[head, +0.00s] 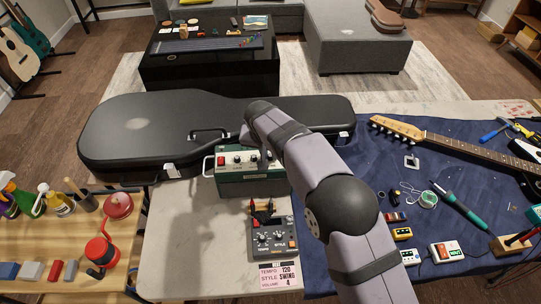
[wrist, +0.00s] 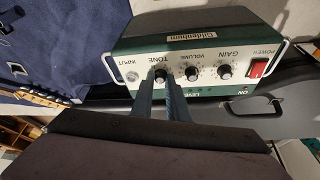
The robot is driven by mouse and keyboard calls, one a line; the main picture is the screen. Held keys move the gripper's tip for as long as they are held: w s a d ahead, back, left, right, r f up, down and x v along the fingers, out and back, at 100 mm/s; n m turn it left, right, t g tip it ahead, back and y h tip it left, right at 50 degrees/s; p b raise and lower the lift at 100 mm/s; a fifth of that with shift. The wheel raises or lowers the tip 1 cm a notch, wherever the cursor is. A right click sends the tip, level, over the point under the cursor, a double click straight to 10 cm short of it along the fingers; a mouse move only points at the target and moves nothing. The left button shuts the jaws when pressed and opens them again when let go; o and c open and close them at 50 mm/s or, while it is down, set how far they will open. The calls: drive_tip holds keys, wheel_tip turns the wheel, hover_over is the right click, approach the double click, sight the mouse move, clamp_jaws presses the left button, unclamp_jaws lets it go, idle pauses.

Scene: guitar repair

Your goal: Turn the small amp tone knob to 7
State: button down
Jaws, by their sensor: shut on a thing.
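The small green amp (head: 250,187) stands on the pale bench top in front of a black guitar case, its control panel facing up. In the wrist view the amp (wrist: 120,43) appears upside down, with labels for power, gain, volume, tone and input. My gripper (wrist: 160,77) has its two fingers around the black tone knob (wrist: 160,73), shut on it. The volume knob (wrist: 191,73) is close beside the fingers. In the head view my arm hides most of the gripper and the tone knob. The knob's pointer and scale are too small to read.
A grey pedal box (head: 273,238) with knobs stands in front of the amp, by a card (head: 281,275) reading tempo 120, style swing, volume 4. The guitar case (head: 130,130) lies behind. An electric guitar (head: 440,140) and tools lie on the blue cloth at right.

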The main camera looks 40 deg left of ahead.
drive_tip(key=m+h, duration=0.1)
drive_tip(key=m, duration=0.1)
drive_tip(key=shift+a+m, duration=0.15)
drive_tip(key=shift+m, duration=0.25)
drive_tip(key=shift+s+m+t+h+p, duration=0.1)
drive_tip(key=shift+m+t+h+p, duration=0.3)
drive_tip(key=shift+m+p, duration=0.7)
drive_tip(key=shift+m, duration=0.4)
drive_tip(key=c, duration=1.7)
unclamp_jaws()
drive_tip(key=shift+a+r, duration=0.1)
drive_tip(key=shift+b+v, duration=1)
drive_tip(key=shift+v, duration=2.6)
